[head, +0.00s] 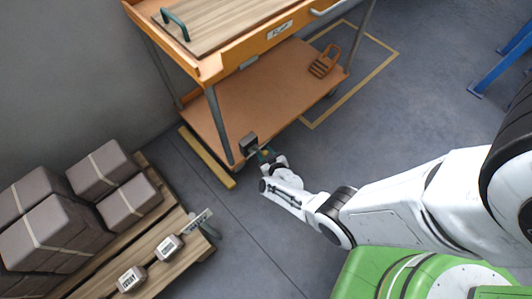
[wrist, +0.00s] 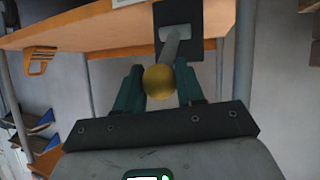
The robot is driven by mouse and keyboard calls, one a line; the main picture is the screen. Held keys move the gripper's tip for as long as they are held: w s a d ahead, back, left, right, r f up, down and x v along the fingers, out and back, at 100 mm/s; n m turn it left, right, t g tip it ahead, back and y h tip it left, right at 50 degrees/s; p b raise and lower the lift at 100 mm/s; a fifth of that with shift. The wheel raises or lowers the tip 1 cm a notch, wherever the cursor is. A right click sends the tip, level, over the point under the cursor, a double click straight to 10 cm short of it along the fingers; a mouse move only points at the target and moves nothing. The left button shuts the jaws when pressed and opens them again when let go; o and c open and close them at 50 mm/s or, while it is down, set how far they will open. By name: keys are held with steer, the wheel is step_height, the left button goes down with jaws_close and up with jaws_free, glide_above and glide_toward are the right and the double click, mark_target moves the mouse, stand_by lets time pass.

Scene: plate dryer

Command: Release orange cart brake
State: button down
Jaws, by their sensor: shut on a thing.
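The orange cart (head: 240,95) stands at the top of the head view, with its lower shelf near my arm. A dark brake bracket (head: 249,144) sits at the shelf's near corner; the wrist view also shows it as a black plate (wrist: 195,20). A grey lever (wrist: 173,45) with a yellow ball knob (wrist: 158,82) extends from it toward my wrist. My gripper (head: 266,155) is at the bracket, its green fingers on either side of the lever and knob, shut on it. The exact finger contact is hard to see.
A yellow bar (head: 206,158) lies on the floor beside the cart. A wooden pallet (head: 150,250) with grey boxes (head: 100,170) is at lower left.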

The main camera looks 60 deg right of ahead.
steer(key=shift+w+d+r, duration=0.1)
steer(key=shift+w+r, duration=0.2)
steer(key=shift+w, duration=0.15)
steer(key=c, duration=1.1)
jaws_free()
steer(key=o, duration=0.4)
steer(key=shift+s+f, duration=0.2)
steer(key=shift+s, duration=0.05)
steer(key=shift+c, duration=0.2)
steer(key=p+v, duration=0.7)
steer(key=v, duration=0.3)
steer(key=shift+s+a, duration=0.2)
steer(key=shift+s, duration=0.1)
steer(key=shift+r, duration=0.15)
